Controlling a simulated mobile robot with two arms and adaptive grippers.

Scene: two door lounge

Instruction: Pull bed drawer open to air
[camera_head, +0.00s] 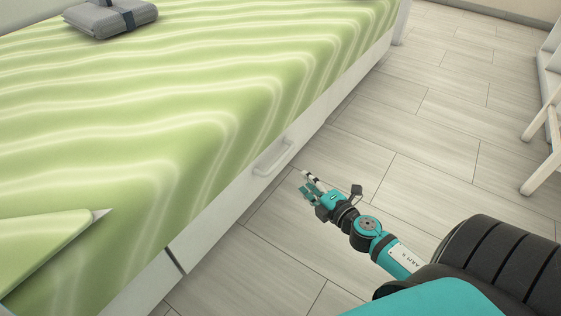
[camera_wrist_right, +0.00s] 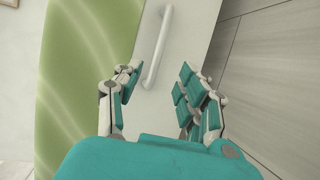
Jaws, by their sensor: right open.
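The bed drawer (camera_head: 228,210) is a white front panel low on the bed's side, under the green cover. It looks closed in the head view. Its white bar handle (camera_head: 273,157) sits near the top of the panel. My right gripper (camera_head: 309,183) is open and empty, a little to the lower right of the handle. In the right wrist view the handle (camera_wrist_right: 158,48) stands beyond the open fingers (camera_wrist_right: 158,88), between their directions, and I see no contact. My left gripper is not in view.
The bed has a green wavy-striped cover (camera_head: 150,110) with a grey folded item (camera_head: 110,17) on it. A pale tiled floor (camera_head: 420,130) lies open beside the drawer. A white wooden-legged piece of furniture (camera_head: 545,150) stands at the right edge.

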